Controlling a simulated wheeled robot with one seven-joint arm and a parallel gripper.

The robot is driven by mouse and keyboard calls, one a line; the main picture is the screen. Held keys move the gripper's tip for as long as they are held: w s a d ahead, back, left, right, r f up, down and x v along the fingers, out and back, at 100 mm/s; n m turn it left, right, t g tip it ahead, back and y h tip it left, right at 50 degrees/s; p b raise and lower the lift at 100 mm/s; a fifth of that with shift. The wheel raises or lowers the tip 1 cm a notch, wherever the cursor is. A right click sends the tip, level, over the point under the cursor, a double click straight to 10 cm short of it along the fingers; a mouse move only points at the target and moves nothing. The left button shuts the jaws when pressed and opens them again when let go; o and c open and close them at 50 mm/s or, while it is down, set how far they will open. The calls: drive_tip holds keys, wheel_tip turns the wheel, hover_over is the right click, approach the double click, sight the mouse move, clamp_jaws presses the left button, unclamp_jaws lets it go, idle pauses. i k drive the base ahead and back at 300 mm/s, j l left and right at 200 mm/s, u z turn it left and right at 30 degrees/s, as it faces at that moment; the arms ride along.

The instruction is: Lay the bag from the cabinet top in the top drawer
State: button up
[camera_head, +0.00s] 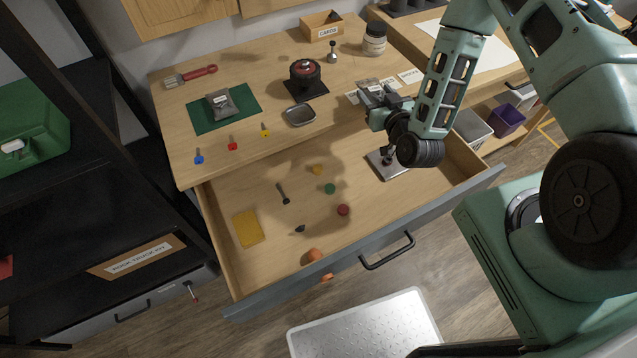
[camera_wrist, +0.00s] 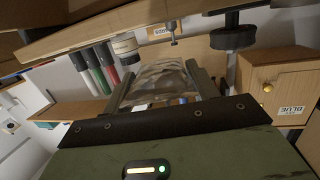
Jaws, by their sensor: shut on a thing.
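My gripper (camera_head: 378,101) is over the right part of the cabinet top (camera_head: 255,75), near its front edge. In the wrist view my gripper (camera_wrist: 162,88) is shut on a clear, crinkled bag (camera_wrist: 163,72) between its two fingers. In the head view the held bag is small and partly hidden by the gripper. Another grey bag with a label (camera_head: 221,104) lies on a green mat at the left of the cabinet top. The top drawer (camera_head: 262,272) is pulled open below, in front of the cabinet.
The drawer holds a yellow pad (camera_head: 247,229), a metal plate (camera_head: 388,165), a dark bolt-like piece (camera_head: 284,194) and several small coloured pieces, with bare floor between. A metal dish (camera_head: 299,115), a black-and-red round part (camera_head: 305,70) and a jar (camera_head: 374,39) stand on top.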

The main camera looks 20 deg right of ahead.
sight(361, 182)
drive_tip(key=l+u, duration=0.75)
drive_tip(key=k+l, duration=0.1)
drive_tip(key=l, duration=0.35)
drive_tip(key=l+u, duration=0.1)
drive_tip(key=l, duration=0.35)
drive_tip(key=k+l, duration=0.2)
drive_tip(key=l, duration=0.2)
drive_tip(key=k+l+u, duration=0.15)
drive_tip(key=l, duration=0.3)
drive_tip(key=i+l, duration=0.1)
drive_tip(key=l, duration=0.25)
drive_tip(key=i+l, duration=0.1)
drive_tip(key=l, duration=0.25)
